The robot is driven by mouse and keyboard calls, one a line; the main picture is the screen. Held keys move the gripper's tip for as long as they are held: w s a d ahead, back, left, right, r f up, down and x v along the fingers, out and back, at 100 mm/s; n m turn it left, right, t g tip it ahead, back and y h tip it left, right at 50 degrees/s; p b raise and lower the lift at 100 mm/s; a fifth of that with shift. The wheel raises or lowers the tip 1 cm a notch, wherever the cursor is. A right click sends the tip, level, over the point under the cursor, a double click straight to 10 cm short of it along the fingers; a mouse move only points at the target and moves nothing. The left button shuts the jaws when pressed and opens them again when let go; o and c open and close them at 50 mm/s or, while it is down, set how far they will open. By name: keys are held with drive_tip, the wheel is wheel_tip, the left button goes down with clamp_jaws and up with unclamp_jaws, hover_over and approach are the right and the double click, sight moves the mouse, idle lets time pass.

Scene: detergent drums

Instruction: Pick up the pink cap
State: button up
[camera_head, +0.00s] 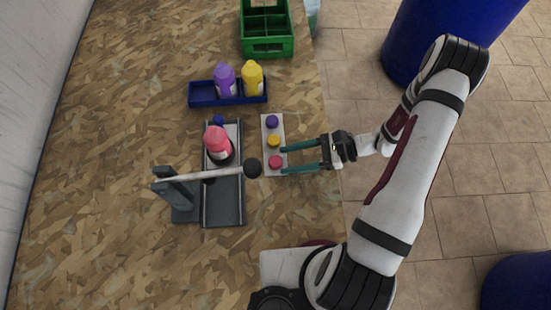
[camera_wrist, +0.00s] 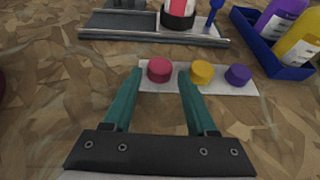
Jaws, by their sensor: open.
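The pink cap (camera_head: 275,162) sits at the near end of a white strip (camera_head: 268,128) on the wooden table, in line with a yellow cap (camera_head: 274,141) and a purple cap (camera_head: 272,121). My gripper (camera_head: 284,161) is open, its teal fingers pointing left toward the pink cap. The yellow cap (camera_wrist: 201,72) is just past the right fingertip, and the purple cap (camera_wrist: 238,75) is further right. Nothing is held.
Left of the strip, a pink-topped bottle (camera_head: 216,140) stands on a grey track (camera_head: 223,205), with a black-ended rod (camera_head: 205,173) across it. A blue tray (camera_head: 203,95) holds purple (camera_head: 224,80) and yellow (camera_head: 252,79) bottles. A green crate (camera_head: 267,46) stands behind.

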drive_tip(key=shift+a+f, duration=0.25)
drive_tip(key=shift+a, duration=0.25)
clamp_jaws()
drive_tip(key=shift+r, duration=0.1)
